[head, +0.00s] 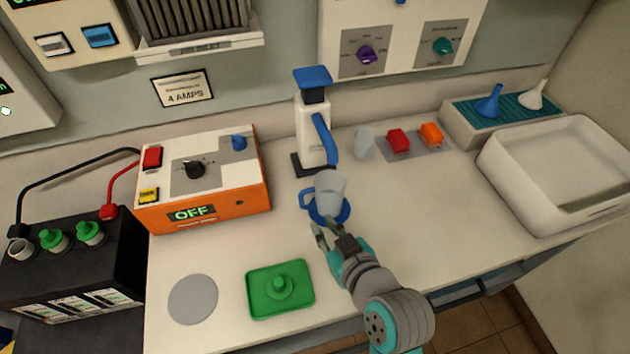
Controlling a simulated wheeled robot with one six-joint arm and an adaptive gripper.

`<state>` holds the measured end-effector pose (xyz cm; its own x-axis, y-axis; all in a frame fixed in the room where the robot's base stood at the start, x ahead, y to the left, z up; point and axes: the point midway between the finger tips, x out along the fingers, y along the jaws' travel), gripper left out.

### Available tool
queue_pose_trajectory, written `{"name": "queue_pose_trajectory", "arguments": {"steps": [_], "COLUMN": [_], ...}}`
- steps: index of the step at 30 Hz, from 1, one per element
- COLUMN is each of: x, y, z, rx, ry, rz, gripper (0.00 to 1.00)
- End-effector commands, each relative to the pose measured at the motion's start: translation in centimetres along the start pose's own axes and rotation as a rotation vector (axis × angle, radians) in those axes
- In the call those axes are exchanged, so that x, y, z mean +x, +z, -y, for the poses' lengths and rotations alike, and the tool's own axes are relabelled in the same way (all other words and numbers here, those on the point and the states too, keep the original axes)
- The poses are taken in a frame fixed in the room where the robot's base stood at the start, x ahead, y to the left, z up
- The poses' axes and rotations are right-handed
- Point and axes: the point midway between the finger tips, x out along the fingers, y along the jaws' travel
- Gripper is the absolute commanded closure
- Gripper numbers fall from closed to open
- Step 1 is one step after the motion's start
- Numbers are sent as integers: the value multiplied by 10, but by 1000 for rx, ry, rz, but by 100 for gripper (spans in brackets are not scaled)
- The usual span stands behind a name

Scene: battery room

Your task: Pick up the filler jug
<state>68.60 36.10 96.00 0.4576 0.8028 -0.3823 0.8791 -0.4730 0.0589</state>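The filler jug (330,187) is a pale translucent cup with a blue handle on its left. It stands upright at a round blue base (344,213), below the blue spout of a white dispenser (315,135). I cannot tell whether the blue base is part of the jug or a separate coaster. My gripper (326,229) is just in front of the jug, at the near side of the blue base. Its fingers look spread, with nothing between them. Whether a fingertip touches the base is unclear.
An orange-and-white charger (235,190) reading OFF stands left, wired to a black battery (95,265). A green tray (257,302) holding a green cap and a grey disc (193,299) lie in front. A clear cup (364,142), red and orange blocks, and a white basin (510,170) stand right.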

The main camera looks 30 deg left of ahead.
Motion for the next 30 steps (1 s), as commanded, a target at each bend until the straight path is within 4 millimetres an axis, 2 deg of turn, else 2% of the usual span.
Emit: {"name": "queue_pose_trajectory", "arguments": {"steps": [4, 12, 20, 27, 30], "x": [10, 48, 65, 98, 106], "y": [-1, -1, -1, -2, -1], "z": [1, 1, 2, 3, 3], "rx": [-2, -2, -1, -2, -2], "ry": [-4, -3, -4, -3, -3], "rz": [1, 0, 0, 0, 0], "gripper": [81, 81, 81, 81, 81]}}
